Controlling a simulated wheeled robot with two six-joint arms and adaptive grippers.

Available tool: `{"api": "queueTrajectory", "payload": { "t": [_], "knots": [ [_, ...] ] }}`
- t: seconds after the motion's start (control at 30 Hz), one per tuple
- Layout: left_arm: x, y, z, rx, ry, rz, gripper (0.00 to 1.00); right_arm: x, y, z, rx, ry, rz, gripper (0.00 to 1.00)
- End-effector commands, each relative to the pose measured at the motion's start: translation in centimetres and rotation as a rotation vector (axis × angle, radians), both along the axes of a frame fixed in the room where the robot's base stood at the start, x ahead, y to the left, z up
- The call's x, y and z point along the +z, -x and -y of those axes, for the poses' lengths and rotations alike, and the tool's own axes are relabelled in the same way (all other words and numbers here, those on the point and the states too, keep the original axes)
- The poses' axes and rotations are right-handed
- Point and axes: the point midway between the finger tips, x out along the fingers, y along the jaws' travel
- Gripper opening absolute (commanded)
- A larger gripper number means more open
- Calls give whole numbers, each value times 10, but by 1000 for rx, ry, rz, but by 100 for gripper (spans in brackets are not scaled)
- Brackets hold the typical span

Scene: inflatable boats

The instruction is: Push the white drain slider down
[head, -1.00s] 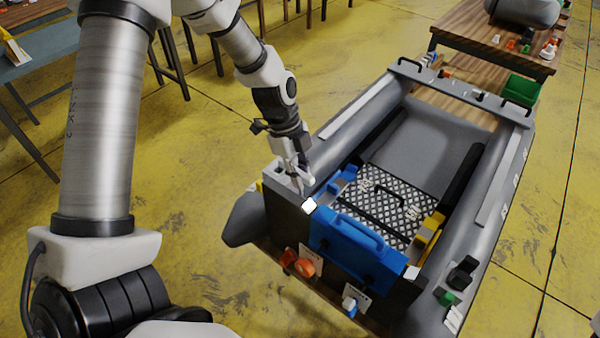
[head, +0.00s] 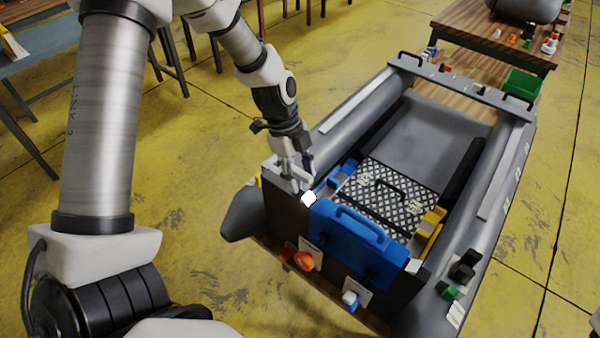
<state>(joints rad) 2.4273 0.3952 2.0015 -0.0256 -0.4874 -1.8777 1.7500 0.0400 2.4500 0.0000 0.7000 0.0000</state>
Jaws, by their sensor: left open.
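The grey inflatable boat (head: 335,145) lies on a low wooden support, its dark transom (head: 285,222) facing me. Low on the transom's outer face is a small white piece with blue beside it (head: 350,299), in front of a pale label plate; it looks like the white drain slider, but it is too small to be sure. My left gripper (head: 296,184) is open, pointing down at the transom's top left corner. It is beside a bright white block (head: 309,198) there; I cannot tell whether they touch. It is well up and left of the slider-like piece. My right gripper is out of view.
A blue bracket with a handle (head: 352,240) covers the transom's middle. An orange knob (head: 303,260) sits on the transom's left part. Black and green fittings (head: 462,268) stand on the right tube. A wooden table (head: 490,35) stands behind.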

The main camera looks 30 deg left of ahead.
Motion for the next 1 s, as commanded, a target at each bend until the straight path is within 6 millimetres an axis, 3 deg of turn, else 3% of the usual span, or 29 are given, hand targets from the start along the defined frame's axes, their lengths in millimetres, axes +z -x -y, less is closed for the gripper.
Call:
{"api": "queueTrajectory", "payload": {
  "t": [0.6, 1.0],
  "knots": [
    [70, 0, 0, 0, 0, 1, 50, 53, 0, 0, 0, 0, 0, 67],
    [70, 0, 0, 0, 0, 1, 50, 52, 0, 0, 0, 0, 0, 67]
  ]
}}
